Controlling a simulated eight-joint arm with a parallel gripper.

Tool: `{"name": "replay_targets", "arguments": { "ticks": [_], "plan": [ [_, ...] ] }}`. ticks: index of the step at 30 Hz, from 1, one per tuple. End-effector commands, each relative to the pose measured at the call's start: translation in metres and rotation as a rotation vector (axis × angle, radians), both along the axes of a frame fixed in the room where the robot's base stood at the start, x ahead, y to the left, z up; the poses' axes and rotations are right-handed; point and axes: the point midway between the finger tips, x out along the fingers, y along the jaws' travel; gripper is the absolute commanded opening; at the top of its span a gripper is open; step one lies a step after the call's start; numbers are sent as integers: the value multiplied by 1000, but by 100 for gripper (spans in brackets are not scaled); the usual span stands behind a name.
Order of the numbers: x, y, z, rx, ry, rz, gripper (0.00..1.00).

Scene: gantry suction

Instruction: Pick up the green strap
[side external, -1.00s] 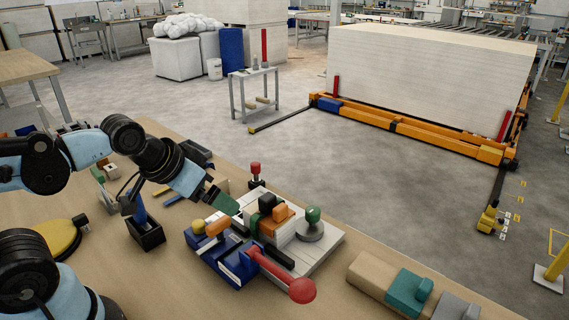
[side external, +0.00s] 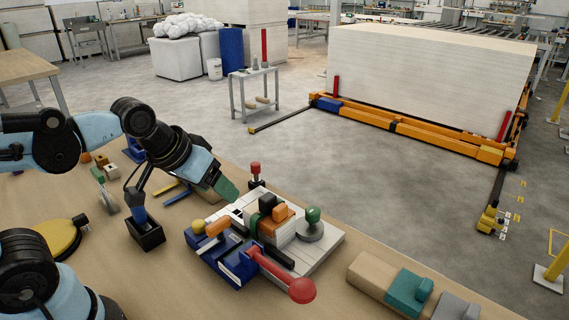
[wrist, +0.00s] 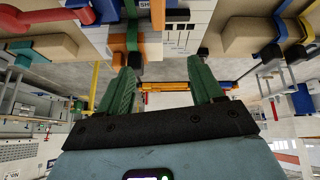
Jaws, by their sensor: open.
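In the wrist view, a green strap (wrist: 132,34) shows beside orange parts near the top centre. My gripper (side external: 228,190) has green fingers and is above and left of the fixture, apart from both straps. In the wrist view, my gripper (wrist: 163,66) has its fingers spread with nothing between them.
A red-knobbed lever (side external: 300,288) sticks out at the fixture's front. A green-knobbed round weight (side external: 312,229) and a red-knobbed post (side external: 255,172) stand close by. A black holder (side external: 147,237) is to the left. Open floor lies beyond the bench edge.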

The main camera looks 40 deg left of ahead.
Motion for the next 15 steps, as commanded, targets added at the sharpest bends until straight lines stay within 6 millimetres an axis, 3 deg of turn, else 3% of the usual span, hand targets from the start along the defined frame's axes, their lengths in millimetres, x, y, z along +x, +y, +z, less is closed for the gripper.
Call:
{"name": "replay_targets", "arguments": {
  "ticks": [6,15],
  "plan": [
    [30,-13,32,-210,171,378,66],
    [71,-34,59,-379,381,996,66]
  ]
}}
